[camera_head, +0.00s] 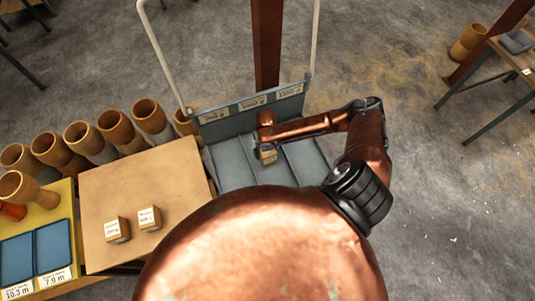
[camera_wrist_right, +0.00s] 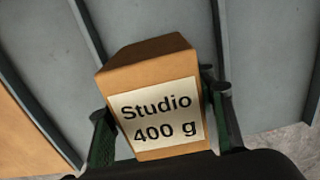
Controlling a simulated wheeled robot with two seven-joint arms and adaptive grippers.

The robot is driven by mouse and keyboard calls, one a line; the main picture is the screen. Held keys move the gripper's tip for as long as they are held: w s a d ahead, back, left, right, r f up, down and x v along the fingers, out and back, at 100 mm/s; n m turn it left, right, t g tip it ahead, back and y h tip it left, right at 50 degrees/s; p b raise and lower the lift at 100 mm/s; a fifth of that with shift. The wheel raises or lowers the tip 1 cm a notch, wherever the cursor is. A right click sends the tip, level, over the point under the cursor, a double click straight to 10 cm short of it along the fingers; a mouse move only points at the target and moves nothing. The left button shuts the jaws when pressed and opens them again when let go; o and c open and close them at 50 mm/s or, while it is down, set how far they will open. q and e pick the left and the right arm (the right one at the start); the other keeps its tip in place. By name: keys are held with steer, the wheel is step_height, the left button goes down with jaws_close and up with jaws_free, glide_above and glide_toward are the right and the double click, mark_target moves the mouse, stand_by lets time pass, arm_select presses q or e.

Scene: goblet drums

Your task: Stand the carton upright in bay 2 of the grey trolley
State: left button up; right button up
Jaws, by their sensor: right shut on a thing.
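A small brown carton (camera_head: 268,157) is held over the middle bay of the grey trolley (camera_head: 231,161). In the right wrist view the carton (camera_wrist_right: 150,50) carries a white label reading "Studio 400 g", and it looks slightly tilted in that picture. My right gripper (camera_wrist_right: 163,127) is shut on it, with a finger at each side. It also shows in the head view (camera_head: 267,144), above the trolley. Whether the carton touches the trolley floor I cannot tell. The trolley has side-by-side bays split by low dividers; its back-panel labels are too small to read. My left gripper is not in view.
Two more labelled cartons (camera_head: 118,230) (camera_head: 150,219) stand on a wooden table (camera_head: 150,180) at left. Several goblet drums (camera_head: 115,128) stand behind it. Blue trays (camera_head: 53,246) lie on a yellow surface. A brown post (camera_head: 266,45) rises behind the trolley.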

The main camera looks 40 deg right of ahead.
steer(key=shift+w+d+f, duration=0.2)
steer(key=shift+d+f, duration=0.15)
steer(key=shift+f, duration=0.15)
steer(key=shift+d+f, duration=0.1)
steer(key=shift+f, duration=1.55)
steer(key=o, duration=1.5)
steer(key=shift+f, duration=0.1)
steer(key=shift+o, duration=0.2)
step_height(320, 180, up, 12)
steer(key=shift+r, duration=0.15)
